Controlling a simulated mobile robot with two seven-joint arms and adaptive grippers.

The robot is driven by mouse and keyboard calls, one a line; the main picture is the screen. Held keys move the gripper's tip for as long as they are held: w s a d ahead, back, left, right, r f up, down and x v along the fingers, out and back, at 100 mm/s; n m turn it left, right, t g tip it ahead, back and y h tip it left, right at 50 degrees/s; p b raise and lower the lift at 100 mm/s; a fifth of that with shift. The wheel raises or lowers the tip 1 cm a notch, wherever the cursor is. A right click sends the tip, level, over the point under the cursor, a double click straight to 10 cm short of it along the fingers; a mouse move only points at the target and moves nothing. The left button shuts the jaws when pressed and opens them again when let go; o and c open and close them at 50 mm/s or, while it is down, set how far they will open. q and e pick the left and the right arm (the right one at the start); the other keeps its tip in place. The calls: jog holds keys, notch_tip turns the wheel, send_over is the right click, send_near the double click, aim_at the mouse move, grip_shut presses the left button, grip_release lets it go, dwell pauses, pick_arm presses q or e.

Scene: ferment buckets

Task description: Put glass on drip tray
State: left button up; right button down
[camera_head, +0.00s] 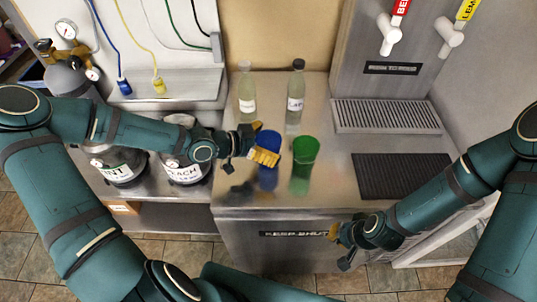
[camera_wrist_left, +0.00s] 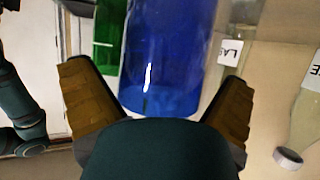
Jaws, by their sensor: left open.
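A blue glass (camera_head: 269,140) and a green glass (camera_head: 304,158) stand upright side by side on the steel counter. My left gripper (camera_head: 262,150) is at the blue glass and partly covers it. In the left wrist view the blue glass (camera_wrist_left: 168,60) lies between the spread fingers (camera_wrist_left: 158,78), with gaps on both sides. The green glass (camera_wrist_left: 108,40) shows just left of it there. The grated drip tray (camera_head: 387,116) lies under the taps, right of the glasses, with nothing on it. My right gripper (camera_head: 345,244) is low in front of the counter, its opening unclear.
Two capped bottles (camera_head: 247,95) (camera_head: 295,98) stand behind the glasses. A black mat (camera_head: 402,175) lies in front of the drip tray. Taps with red and yellow handles (camera_head: 390,30) hang above the tray. Kegs (camera_head: 184,165) stand on the left. Counter between green glass and mat is clear.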

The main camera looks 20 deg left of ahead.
pick_arm(q)
jog(key=shift+c, duration=0.3)
jog(key=c, duration=1.2)
jog(key=shift+o, duration=0.2)
